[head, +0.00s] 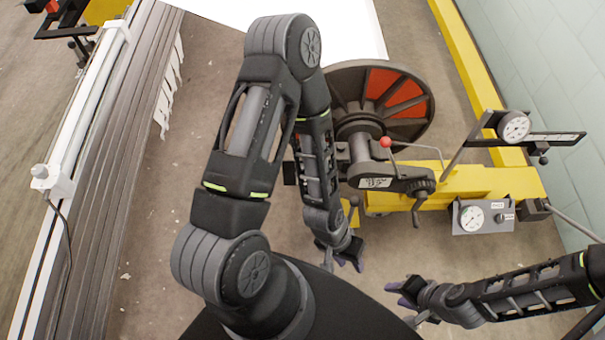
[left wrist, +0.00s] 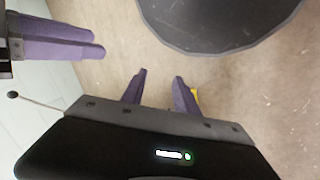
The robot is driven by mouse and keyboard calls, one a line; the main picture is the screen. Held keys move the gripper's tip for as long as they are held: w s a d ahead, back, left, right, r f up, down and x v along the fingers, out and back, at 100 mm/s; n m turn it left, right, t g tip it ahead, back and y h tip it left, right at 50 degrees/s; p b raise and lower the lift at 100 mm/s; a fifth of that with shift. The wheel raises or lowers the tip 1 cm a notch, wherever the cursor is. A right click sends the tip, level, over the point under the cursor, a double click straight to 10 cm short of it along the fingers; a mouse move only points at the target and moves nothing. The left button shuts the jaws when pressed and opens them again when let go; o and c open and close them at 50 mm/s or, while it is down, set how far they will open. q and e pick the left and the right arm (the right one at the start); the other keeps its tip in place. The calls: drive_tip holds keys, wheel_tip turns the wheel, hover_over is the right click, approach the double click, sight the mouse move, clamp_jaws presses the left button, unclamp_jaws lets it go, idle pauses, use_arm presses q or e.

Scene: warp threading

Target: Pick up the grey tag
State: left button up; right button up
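I cannot make out a grey tag for certain in either view. My left gripper (head: 346,256) hangs over the floor near the middle of the head view. In the left wrist view its two purple fingers (left wrist: 159,84) stand apart with nothing between them, so it is open and empty. My right gripper (head: 402,292) is below and to the right of it in the head view. Its purple fingers also show at the upper left of the left wrist view (left wrist: 100,40). They look close together there, but their gap is unclear.
A yellow-framed machine (head: 460,182) with a red-and-black wheel (head: 405,92), a crank and a dial gauge (head: 473,217) stands beyond my grippers. A long slatted beam (head: 115,150) with pale strips (head: 168,85) runs along the left. Bare floor (head: 150,250) lies between.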

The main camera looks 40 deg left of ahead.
use_arm(q)
drive_tip(key=shift+o, duration=0.5)
drive_tip(key=o, duration=0.6)
drive_tip(key=w+a+f+n+b, duration=0.1)
drive_tip(key=w+a+f+b, duration=0.4)
drive_tip(key=w+f+b, duration=0.1)
drive_tip(key=shift+a+f+y+b, duration=0.3)
drive_tip(key=shift+f+y, duration=0.1)
drive_tip(key=shift+f, duration=0.2)
drive_tip(key=shift+o, duration=0.3)
drive_tip(key=w+a+f+n+y+b, duration=0.1)
drive_tip(key=w+a+f+b, duration=0.3)
drive_tip(key=w+a+b, duration=0.2)
drive_tip(key=shift+w+a+f+b, duration=0.4)
drive_tip(key=shift+w+a, duration=0.15)
drive_tip(key=shift+a, duration=0.6)
drive_tip(key=w+a+n+y+b, duration=0.25)
drive_tip(key=w+a+b, duration=0.4)
drive_tip(key=a, duration=0.45)
drive_tip(key=shift+n+g, duration=0.3)
drive_tip(key=shift+n, duration=0.25)
drive_tip(key=a+r, duration=0.2)
drive_tip(key=w+a+r, duration=0.1)
drive_tip(key=a+r, duration=0.2)
drive_tip(key=shift+w+r, duration=0.1)
drive_tip(key=shift+r, duration=0.2)
drive_tip(key=shift+f, duration=1.4)
